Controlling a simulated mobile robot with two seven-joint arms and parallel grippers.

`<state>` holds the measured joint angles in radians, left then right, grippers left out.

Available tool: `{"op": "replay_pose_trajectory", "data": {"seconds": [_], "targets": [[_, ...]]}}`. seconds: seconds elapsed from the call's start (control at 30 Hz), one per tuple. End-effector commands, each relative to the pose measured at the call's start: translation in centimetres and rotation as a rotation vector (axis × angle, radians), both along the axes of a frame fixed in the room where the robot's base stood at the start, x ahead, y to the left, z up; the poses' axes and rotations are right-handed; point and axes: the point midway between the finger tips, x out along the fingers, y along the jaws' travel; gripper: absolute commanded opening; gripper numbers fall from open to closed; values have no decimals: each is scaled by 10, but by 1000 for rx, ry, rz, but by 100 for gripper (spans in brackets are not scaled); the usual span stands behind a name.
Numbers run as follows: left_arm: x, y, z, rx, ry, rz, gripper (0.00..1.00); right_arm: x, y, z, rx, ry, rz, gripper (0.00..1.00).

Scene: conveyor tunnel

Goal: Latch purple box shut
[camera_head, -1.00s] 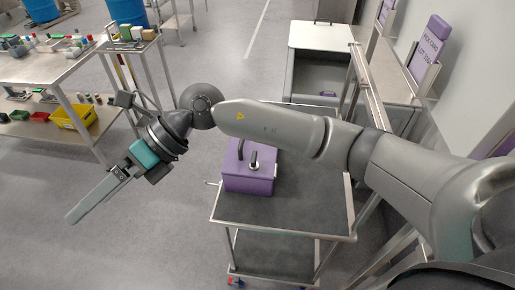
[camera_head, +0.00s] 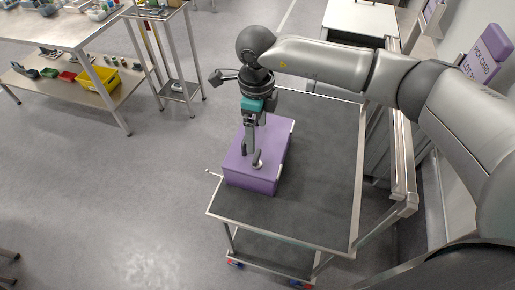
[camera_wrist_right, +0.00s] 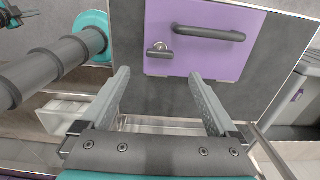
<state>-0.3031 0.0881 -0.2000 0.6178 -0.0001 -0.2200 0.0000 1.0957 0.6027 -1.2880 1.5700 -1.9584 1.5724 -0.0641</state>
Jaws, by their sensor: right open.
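The purple box (camera_head: 265,181) sits on the dark-topped cart near its left edge, and its lid looks down. The wrist view shows its purple top (camera_wrist_right: 190,62) with a dark bar handle (camera_wrist_right: 209,33) and a small latch lever with a round metal pivot (camera_wrist_right: 159,50). My right gripper (camera_head: 251,148) points down over the box in the head view, partly hiding the handle. In the right wrist view its two fingers (camera_wrist_right: 160,85) are spread, with nothing between them; whether they touch the box is unclear. My left gripper does not show.
The cart top (camera_head: 325,150) is clear to the right of the box and in front of it. A workbench with a yellow bin (camera_head: 98,88) stands at the left. A metal frame (camera_head: 402,165) stands along the cart's right side. Open floor lies left of the cart.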

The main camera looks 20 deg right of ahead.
Motion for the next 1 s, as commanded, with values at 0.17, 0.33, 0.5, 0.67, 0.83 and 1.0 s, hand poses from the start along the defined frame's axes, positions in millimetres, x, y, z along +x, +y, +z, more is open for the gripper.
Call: {"op": "replay_pose_trajectory", "data": {"seconds": [0.17, 0.33, 0.5, 0.67, 0.83, 1.0], "targets": [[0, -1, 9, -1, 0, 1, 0, -1, 1, -39, 1, 4, 0, 95], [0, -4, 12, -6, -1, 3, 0, -1, 1, -70, 2, 2, 1, 95], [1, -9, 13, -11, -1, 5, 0, 0, 1, -87, 2, 1, 0, 95], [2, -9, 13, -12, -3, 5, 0, 0, 1, -92, 2, -2, 1, 95], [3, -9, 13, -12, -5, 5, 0, 0, 1, -93, 3, -1, 1, 95], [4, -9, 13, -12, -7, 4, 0, 0, 1, -93, 3, -1, 1, 84]]}}
